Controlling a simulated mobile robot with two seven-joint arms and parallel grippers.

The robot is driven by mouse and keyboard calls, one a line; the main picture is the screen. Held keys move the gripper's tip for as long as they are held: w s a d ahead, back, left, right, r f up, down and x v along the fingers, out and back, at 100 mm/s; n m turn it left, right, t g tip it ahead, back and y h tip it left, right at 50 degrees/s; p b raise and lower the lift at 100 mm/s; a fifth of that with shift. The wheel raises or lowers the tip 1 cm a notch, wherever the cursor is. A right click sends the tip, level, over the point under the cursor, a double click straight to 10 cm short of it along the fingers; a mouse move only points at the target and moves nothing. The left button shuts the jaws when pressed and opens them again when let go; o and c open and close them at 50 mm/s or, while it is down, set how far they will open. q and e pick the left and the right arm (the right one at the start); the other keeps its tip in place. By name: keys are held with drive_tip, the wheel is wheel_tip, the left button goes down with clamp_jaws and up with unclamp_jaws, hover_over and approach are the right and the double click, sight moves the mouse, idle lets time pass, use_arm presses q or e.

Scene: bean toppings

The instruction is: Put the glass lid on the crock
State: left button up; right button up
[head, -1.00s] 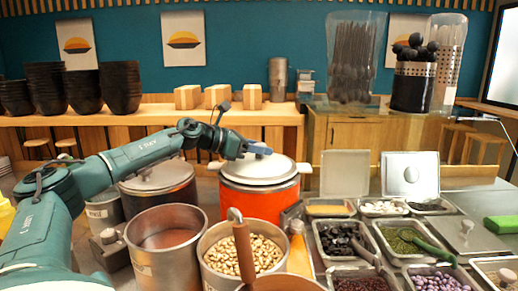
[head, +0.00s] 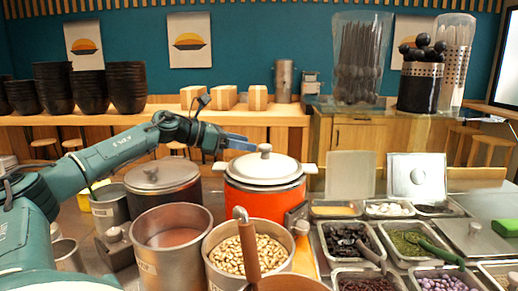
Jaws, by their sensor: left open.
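The orange crock (head: 262,203) stands behind the steel pots, near the middle of the view. A pale, whitish lid (head: 285,171) with a round knob (head: 265,150) lies level over the crock's top. I cannot tell from its look whether it is glass. My left gripper (head: 240,142) is open, just left of the knob and above the lid's left rear edge, apart from the knob. Its blue fingers point right. My right gripper is not in view.
A dark pot with a steel lid (head: 160,176) stands left of the crock. In front are an open steel pot (head: 140,245) and a pot of beans (head: 212,270) with a ladle (head: 248,245). Topping trays (head: 325,245) fill the right.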

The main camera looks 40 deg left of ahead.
use_arm(q)
drive_tip(key=shift+v, duration=2.7)
